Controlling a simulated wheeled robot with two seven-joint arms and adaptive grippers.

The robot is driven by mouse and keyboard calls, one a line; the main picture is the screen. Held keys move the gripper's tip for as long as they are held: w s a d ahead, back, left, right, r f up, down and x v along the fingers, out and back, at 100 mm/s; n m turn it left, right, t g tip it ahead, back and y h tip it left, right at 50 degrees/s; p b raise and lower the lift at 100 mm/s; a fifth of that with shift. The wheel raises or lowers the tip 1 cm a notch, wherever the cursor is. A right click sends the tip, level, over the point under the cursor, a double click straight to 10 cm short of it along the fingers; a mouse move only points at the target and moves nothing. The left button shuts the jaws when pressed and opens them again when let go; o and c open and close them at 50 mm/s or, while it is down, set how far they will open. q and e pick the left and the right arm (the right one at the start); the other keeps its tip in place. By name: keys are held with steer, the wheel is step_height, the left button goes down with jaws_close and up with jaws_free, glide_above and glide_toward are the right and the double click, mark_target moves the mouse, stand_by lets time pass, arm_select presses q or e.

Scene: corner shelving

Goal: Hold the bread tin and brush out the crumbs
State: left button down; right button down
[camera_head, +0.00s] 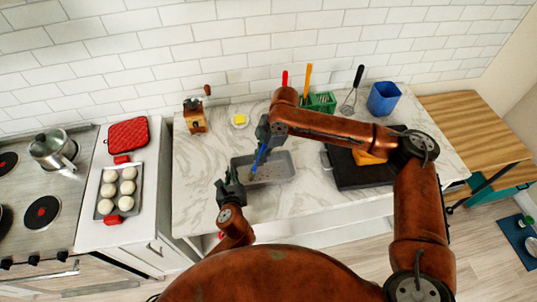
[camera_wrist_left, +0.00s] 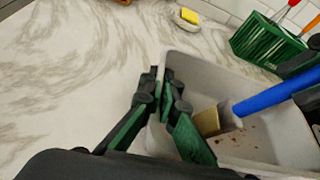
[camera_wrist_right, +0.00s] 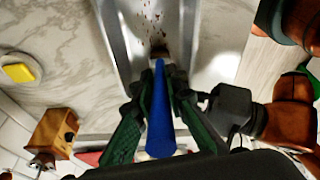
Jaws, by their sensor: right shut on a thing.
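The grey bread tin (camera_head: 284,166) lies on the marble counter. Brown crumbs (camera_wrist_left: 240,140) are on its floor, and they also show in the right wrist view (camera_wrist_right: 150,18). My right gripper (camera_head: 264,134) is shut on the blue handle of the brush (camera_wrist_right: 160,112). The brush (camera_wrist_left: 265,100) slants down into the tin, its tan bristles low near the tin's floor. My left gripper (camera_head: 229,186) is at the tin's left end. In the left wrist view its fingers (camera_wrist_left: 164,88) straddle the tin's wall, close together; whether they clamp it I cannot tell.
A yellow sponge on a dish (camera_head: 240,120), a wooden grinder (camera_head: 194,118), a green rack (camera_head: 320,103) and a blue container (camera_head: 383,98) stand along the back. A dark board (camera_head: 350,175) with an orange cloth is right of the tin. A tray of buns (camera_head: 104,190) is left.

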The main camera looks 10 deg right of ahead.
steer(key=shift+a, duration=0.3)
steer(key=shift+d, duration=0.1)
steer(key=d, duration=0.6)
steer(key=shift+d, duration=0.35)
steer(key=shift+w, duration=0.1)
stand_by(0.4)
steer(key=d, duration=0.6)
steer(key=shift+w+d, duration=0.15)
steer(key=shift+d, duration=0.25)
stand_by(0.6)
steer(key=a, duration=0.7)
